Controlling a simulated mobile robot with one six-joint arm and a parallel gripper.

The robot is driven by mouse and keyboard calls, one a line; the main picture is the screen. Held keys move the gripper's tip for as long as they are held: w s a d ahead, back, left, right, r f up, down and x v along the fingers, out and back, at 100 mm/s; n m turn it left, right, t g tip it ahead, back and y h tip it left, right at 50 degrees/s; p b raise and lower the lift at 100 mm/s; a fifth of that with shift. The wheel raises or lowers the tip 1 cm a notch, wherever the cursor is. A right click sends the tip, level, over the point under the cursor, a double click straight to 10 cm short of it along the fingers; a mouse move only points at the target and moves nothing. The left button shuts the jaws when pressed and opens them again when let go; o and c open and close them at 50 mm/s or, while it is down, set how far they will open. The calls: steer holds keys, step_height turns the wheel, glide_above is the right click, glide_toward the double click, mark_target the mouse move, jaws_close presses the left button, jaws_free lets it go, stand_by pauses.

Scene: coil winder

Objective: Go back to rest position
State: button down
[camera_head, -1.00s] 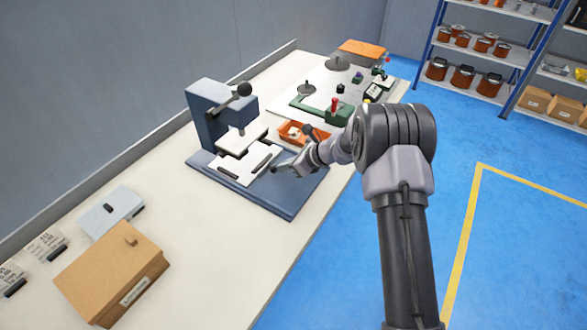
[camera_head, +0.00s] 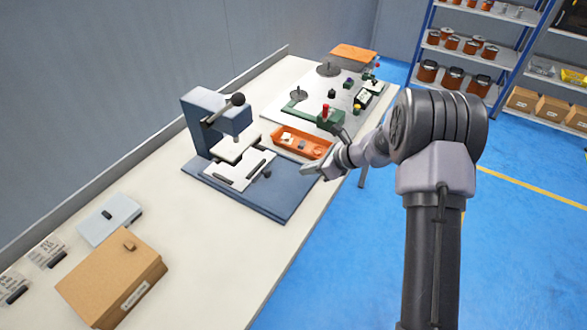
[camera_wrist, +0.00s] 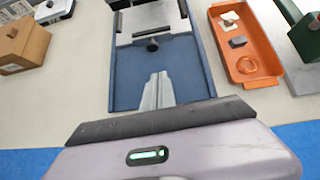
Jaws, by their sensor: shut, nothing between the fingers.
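My gripper (camera_head: 311,172) is shut and empty. In the head view it hangs over the right end of the press's blue base plate, near the orange tray. In the wrist view the closed fingers (camera_wrist: 157,92) show above the front part of the blue base (camera_wrist: 193,82). The blue-grey press (camera_head: 200,122) with its black-knobbed lever stands on the bench behind my gripper. A white plate (camera_head: 232,172) lies on its base, with a small dark knob (camera_head: 267,174) beside it.
The orange tray (camera_head: 318,155) holds a few small parts. A coil winder board (camera_head: 300,118) lies behind it. A cardboard box (camera_head: 95,285) and a grey case (camera_head: 118,210) stand at the left. Blue floor is free at right; shelves (camera_head: 470,55) stand beyond.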

steer(key=s+a+r+n+g+h, duration=0.1)
steer(key=s+a+r+n+h, duration=0.15)
steer(key=s+r+n, duration=1.25)
steer(key=s+d+r+n+h, duration=0.1)
steer(key=s+r, duration=0.3)
steer(key=s, duration=0.7)
steer(key=s+d+r+n+t+h, duration=0.1)
steer(key=s+r+n, duration=0.3)
steer(key=s, duration=0.6)
steer(key=shift+s+d+t+h, duration=0.35)
steer(key=shift+d+h, duration=0.2)
steer(key=shift+h, duration=0.2)
